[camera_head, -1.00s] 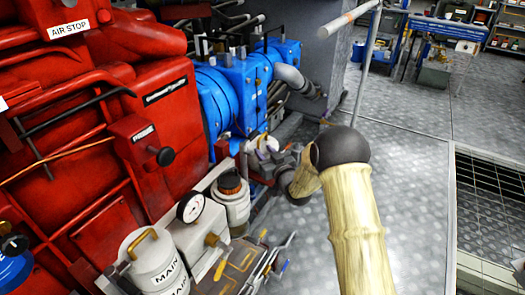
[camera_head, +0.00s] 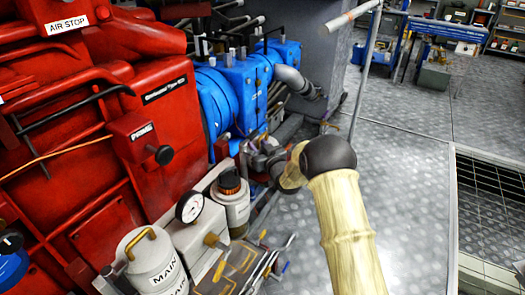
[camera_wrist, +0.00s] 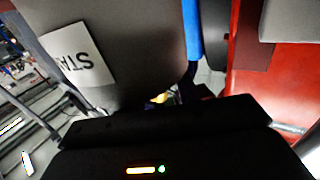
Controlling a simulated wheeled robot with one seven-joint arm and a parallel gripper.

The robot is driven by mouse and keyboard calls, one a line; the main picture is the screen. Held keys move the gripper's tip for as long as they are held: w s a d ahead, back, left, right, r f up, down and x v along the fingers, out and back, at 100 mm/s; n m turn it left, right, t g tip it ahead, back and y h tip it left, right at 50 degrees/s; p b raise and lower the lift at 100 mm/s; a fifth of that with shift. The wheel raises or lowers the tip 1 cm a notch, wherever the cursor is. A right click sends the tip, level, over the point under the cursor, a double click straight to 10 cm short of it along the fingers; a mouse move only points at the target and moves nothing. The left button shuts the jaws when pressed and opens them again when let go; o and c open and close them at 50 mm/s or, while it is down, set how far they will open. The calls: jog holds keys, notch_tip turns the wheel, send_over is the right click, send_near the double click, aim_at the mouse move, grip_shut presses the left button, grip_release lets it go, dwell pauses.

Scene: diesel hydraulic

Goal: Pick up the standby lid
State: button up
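A pale canister (camera_head: 236,212) with a dark and orange ringed top (camera_head: 230,181) stands beside the pressure gauge in the head view. I cannot tell for sure whether that top is the standby lid. In the wrist view, a grey rounded body (camera_wrist: 130,45) fills the upper left, with a white label (camera_wrist: 75,55) partly reading "STA" upside down. My gripper (camera_head: 262,157) is small and partly hidden by my arm in the head view, just beyond and right of the canister. In the wrist view its black body spans the bottom; its fingertips are not clear.
A white "MAIN" canister (camera_head: 158,267) with a brass handle stands at front left. A gauge (camera_head: 189,207) is between the canisters. The red engine (camera_head: 105,130) blocks the left and blue housings (camera_head: 245,88) the back. The metal floor (camera_head: 410,170) is open at right.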

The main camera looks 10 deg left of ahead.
aim_at(259, 141)
grip_shut()
jog(key=shift+r, duration=0.15)
jog(key=shift+r, duration=0.3)
jog(key=r, duration=0.1)
jog(key=r+p, duration=0.1)
jog(key=shift+s+d+r, duration=0.15)
jog(key=shift+s+r, duration=0.05)
jog(key=shift+r, duration=0.2)
jog(key=p+v, duration=0.2)
jog(key=v, duration=1.5)
jog(key=shift+s, duration=0.2)
jog(key=shift+d, duration=0.1)
